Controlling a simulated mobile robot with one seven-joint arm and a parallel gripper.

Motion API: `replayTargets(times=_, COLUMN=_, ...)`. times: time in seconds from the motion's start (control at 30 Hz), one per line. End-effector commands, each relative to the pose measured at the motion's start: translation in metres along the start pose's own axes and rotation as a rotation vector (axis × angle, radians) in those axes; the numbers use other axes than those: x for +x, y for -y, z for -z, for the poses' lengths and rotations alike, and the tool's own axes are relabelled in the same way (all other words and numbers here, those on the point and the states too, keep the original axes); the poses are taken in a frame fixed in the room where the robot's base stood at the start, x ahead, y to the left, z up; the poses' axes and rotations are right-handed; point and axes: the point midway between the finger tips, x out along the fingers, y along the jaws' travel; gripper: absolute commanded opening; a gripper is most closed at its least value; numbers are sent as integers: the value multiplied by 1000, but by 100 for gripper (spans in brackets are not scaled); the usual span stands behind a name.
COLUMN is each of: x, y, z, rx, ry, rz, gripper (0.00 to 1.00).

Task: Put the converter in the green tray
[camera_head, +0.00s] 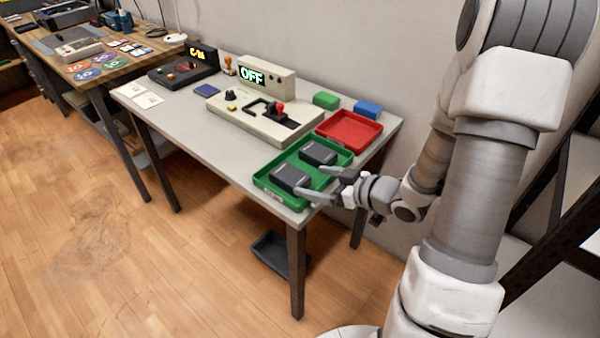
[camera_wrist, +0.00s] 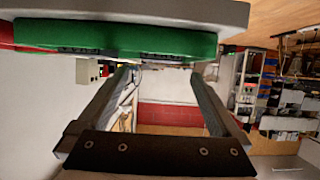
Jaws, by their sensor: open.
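The green tray (camera_head: 262,184) lies at the near right corner of the grey table. Two dark grey box-shaped units, which look like converters, sit in it: one in the nearer part (camera_head: 290,177) and one in the farther part (camera_head: 318,152). I cannot tell which one the task means. My gripper (camera_head: 314,182) is open at the tray's right side, its fingers pointing towards the nearer unit. In the wrist view, nothing shows between the spread fingers (camera_wrist: 161,74).
A red tray (camera_head: 350,131) stands behind the green one, with green (camera_head: 326,100) and blue (camera_head: 368,108) blocks beyond. A beige console (camera_head: 262,117) with an "OFF" display stands to the left. The table's front left is largely clear. A dark bin (camera_head: 270,250) is on the floor below.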

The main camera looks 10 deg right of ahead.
Motion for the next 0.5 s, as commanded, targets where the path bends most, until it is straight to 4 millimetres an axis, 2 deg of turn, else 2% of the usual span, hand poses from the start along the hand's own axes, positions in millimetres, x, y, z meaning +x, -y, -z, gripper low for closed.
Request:
replayTargets(times=0.03, x=-11, y=-1, z=2, rx=2, ry=1, rz=-4, gripper=100)
replayTargets(times=0.2, x=-30, y=-1, z=1, rx=1, ry=0, rz=-2, gripper=100)
replayTargets(times=0.5, x=-34, y=0, z=0, rx=0, ry=0, rz=1, gripper=100)
